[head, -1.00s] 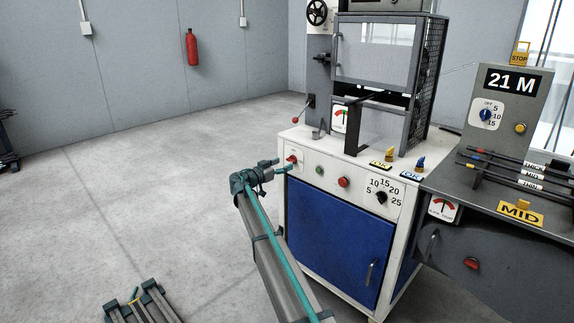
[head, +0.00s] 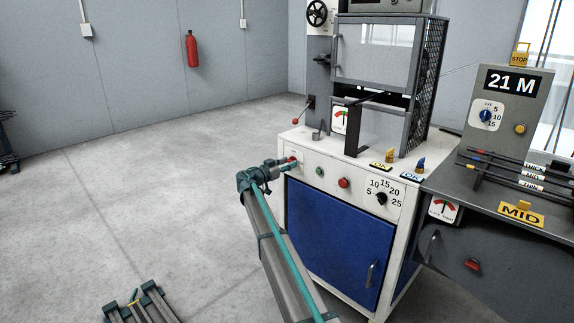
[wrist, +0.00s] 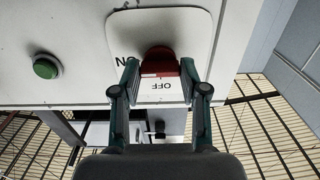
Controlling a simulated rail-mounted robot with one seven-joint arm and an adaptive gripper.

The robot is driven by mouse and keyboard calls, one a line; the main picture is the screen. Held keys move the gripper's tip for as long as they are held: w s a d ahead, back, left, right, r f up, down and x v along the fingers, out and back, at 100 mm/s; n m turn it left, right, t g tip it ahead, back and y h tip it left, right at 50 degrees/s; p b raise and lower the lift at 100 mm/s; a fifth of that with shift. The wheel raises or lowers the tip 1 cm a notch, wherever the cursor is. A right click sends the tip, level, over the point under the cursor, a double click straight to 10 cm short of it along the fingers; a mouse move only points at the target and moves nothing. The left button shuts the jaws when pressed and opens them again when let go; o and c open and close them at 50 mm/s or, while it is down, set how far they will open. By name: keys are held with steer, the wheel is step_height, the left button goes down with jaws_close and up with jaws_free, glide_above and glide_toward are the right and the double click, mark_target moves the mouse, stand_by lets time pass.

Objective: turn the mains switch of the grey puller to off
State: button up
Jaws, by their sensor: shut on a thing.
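My gripper (wrist: 159,84) is shut on a red rotary switch (wrist: 160,60) on a white plate. The fingers sit on either side of the knob. In the head view my gripper (head: 286,163) is at the upper left of the front panel of a white cabinet with a blue door, and covers most of the switch. In the wrist view, OFF (wrist: 161,86) is printed below the knob and a partly covered ON label (wrist: 122,62) is at its left. I cannot tell which label the knob points to. A grey bench machine (head: 450,250) at right has its own red switch (head: 472,264).
The white cabinet's panel (head: 330,172) also has a green button (head: 320,171), a red button (head: 343,182) and a black dial (head: 381,198). The green button shows in the wrist view (wrist: 46,67) too.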

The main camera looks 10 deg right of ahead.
steer(key=shift+n, duration=0.3)
steer(key=n+p, duration=0.7)
steer(key=n, duration=1)
steer(key=shift+n, duration=0.3)
stand_by(0.5)
steer(key=o, duration=1.1)
steer(key=shift+o, duration=0.2)
